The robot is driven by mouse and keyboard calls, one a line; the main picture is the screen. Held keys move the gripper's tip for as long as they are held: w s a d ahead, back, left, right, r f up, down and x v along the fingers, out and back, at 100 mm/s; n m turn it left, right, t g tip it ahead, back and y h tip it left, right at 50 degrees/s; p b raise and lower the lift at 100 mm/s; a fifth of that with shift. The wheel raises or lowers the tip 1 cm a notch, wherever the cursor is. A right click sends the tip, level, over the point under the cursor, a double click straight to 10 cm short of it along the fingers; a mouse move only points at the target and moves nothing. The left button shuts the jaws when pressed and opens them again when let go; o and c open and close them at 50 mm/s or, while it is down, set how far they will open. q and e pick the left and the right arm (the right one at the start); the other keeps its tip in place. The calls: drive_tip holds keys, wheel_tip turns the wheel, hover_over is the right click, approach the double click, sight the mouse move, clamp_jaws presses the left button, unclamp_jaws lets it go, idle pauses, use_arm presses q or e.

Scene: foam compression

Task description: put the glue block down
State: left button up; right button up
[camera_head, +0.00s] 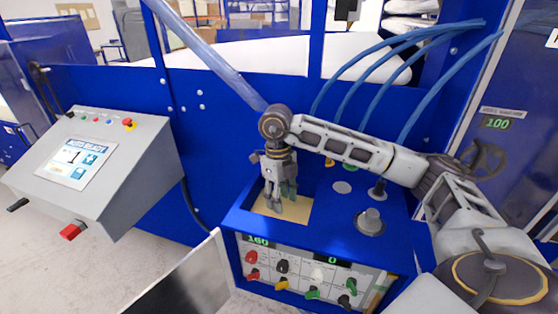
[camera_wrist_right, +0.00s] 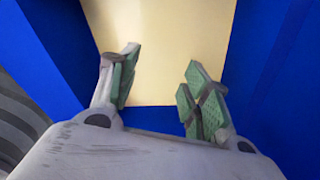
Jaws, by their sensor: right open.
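My right gripper (camera_head: 283,204) points down into a square recess in the top of the blue machine box (camera_head: 325,225). Its green-padded fingers are open and apart in the right wrist view (camera_wrist_right: 160,95), with nothing between them. Below the fingers is a flat pale-yellow surface (camera_wrist_right: 160,35), framed by blue walls; it also shows in the head view (camera_head: 297,213). I cannot tell whether this surface is the glue block or the floor of the recess. No separate block is seen in the fingers. My left gripper is not in view.
A round grey knob (camera_head: 370,221) stands on the box top right of the recess. Coloured switches (camera_head: 283,266) line its front. A grey control console (camera_head: 95,165) is at left. Blue hoses (camera_head: 385,85) arch behind my right arm. Grey floor is open at lower left.

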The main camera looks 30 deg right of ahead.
wheel_tip(320, 180, up, 12)
drive_tip(key=w, duration=0.1)
drive_tip(key=shift+f+p, duration=0.2)
drive_tip(key=shift+p, duration=0.15)
idle(0.6)
drive_tip(key=shift+w, duration=0.1)
idle(0.8)
